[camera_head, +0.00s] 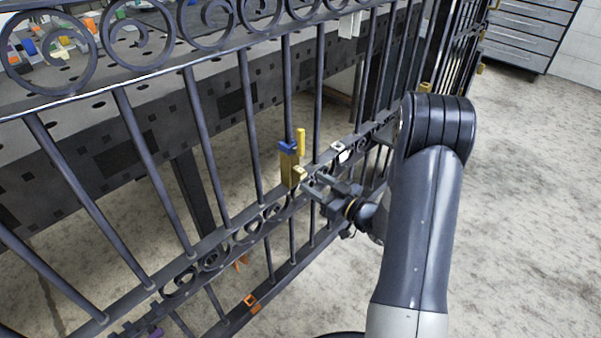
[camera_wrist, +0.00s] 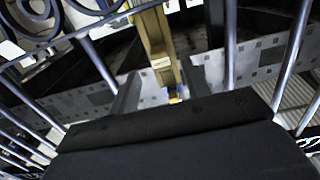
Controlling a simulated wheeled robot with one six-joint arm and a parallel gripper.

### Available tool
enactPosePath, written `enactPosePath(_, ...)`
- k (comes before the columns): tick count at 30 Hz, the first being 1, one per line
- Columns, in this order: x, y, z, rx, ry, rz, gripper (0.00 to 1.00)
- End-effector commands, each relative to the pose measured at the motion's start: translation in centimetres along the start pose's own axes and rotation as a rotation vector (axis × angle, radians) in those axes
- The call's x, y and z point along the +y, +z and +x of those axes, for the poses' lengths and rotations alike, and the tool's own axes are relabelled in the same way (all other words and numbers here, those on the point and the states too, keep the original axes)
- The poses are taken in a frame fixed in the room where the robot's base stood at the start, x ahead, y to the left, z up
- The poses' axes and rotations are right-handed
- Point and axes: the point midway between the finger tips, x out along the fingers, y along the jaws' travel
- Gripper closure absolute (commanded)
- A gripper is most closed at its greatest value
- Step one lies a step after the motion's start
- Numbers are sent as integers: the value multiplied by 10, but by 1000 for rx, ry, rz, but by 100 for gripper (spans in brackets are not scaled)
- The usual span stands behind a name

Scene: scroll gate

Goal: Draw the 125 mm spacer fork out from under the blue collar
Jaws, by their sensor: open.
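The blue collar (camera_head: 287,146) sits around an upright bar of the gate in the head view. A yellow spacer fork (camera_head: 289,170) stands directly below it, above the gate's middle rail; its length marking is not readable. A thin yellow piece (camera_head: 301,141) rises beside the collar; I cannot tell if it belongs to the fork. My gripper (camera_head: 307,188) is open, just right of the fork's lower end. In the wrist view, a yellow part (camera_wrist: 157,40) runs down between my open fingers (camera_wrist: 157,88), which do not clearly touch it.
The dark scrolled gate (camera_head: 203,135) stands close around the gripper, with bars on both sides. A small white piece (camera_head: 338,147) is on the rail. An orange piece (camera_head: 251,301) is on the lower rail. A perforated table (camera_head: 110,155) stands behind. Floor at the right is clear.

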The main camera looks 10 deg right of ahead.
Motion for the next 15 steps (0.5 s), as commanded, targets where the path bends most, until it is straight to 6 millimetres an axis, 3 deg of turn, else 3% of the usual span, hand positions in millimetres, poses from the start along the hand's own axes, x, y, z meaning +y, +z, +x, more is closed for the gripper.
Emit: enactPosePath(15,0,1,54,0,-1,0,55)
